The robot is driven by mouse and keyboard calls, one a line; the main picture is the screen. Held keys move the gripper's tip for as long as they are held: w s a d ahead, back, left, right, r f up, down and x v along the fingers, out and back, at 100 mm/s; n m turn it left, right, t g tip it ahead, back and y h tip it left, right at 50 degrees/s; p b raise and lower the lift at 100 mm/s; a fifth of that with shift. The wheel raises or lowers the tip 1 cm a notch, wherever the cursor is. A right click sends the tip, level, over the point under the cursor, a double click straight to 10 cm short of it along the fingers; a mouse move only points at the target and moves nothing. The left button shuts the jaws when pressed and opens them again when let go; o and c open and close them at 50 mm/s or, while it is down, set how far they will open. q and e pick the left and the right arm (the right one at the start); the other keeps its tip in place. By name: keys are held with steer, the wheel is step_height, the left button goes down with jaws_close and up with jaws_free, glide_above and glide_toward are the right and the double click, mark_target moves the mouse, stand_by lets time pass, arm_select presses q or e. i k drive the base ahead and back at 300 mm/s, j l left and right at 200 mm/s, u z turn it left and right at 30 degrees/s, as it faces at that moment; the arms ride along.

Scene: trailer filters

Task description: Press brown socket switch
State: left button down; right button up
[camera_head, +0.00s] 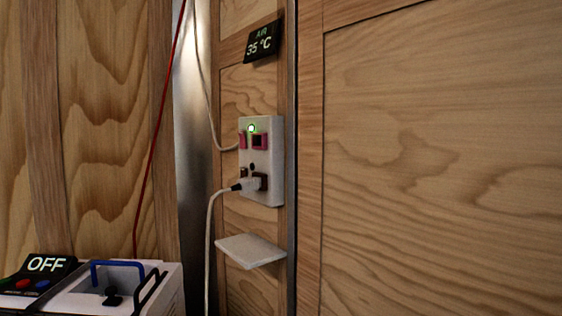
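Neither of my grippers is in view.
A small white shelf (250,250) juts out below the panel. White cables (209,235) hang beside it. A sign reading AIR 35 °C (263,42) is above. At lower left stand a white box (165,292) with blue and black handles and an OFF display (46,264).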

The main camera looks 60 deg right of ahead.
mark_target(244, 171)
steer(key=k+z, duration=0.15)
steer(key=z, duration=1.25)
